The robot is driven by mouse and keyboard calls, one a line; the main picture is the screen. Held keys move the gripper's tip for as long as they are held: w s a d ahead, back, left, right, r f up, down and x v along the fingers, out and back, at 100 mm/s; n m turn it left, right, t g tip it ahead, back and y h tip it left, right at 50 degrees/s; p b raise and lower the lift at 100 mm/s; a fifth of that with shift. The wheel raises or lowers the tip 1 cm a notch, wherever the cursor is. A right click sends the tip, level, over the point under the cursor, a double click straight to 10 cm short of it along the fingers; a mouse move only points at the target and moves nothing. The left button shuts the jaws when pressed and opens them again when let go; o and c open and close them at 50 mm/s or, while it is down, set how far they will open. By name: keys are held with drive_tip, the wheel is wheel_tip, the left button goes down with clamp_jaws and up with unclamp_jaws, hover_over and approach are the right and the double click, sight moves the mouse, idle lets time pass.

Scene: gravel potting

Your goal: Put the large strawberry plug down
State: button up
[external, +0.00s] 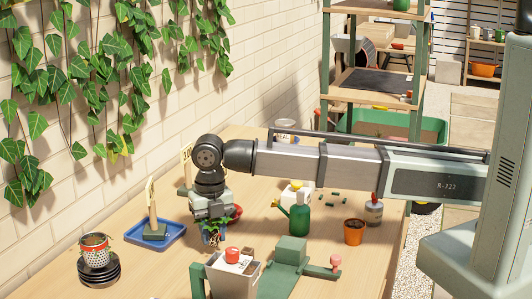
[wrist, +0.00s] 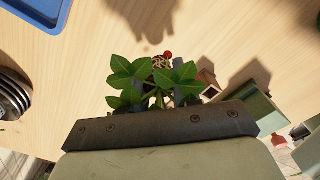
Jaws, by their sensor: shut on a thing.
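The strawberry plug (wrist: 160,64) shows in the wrist view as green three-part leaves with a red berry and a pale tangle of roots. My gripper (wrist: 160,88) is shut on it, with the two dark fingers partly hidden by the leaves. In the external view my gripper (external: 212,221) points down over the table's middle, and the plug (external: 211,234) hangs under it, small and partly covered by the fingers. I cannot tell exactly how far its lower end is above the table.
A blue tray (external: 136,237) with a sign stands left of my gripper. A patterned pot (external: 96,250) sits on black saucers (external: 99,274) at front left. A grey bin (external: 231,280), a green watering can (external: 299,220) and a terracotta pot (external: 354,232) stand to the right.

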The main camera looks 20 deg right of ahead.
sight(214, 245)
drive_tip(key=shift+f, duration=1.55)
drive_tip(key=shift+f, duration=0.15)
drive_tip(key=o, duration=1)
drive_tip(key=shift+o, duration=0.2)
wheel_tip(214, 245, up, 12)
drive_tip(key=shift+r, duration=0.2)
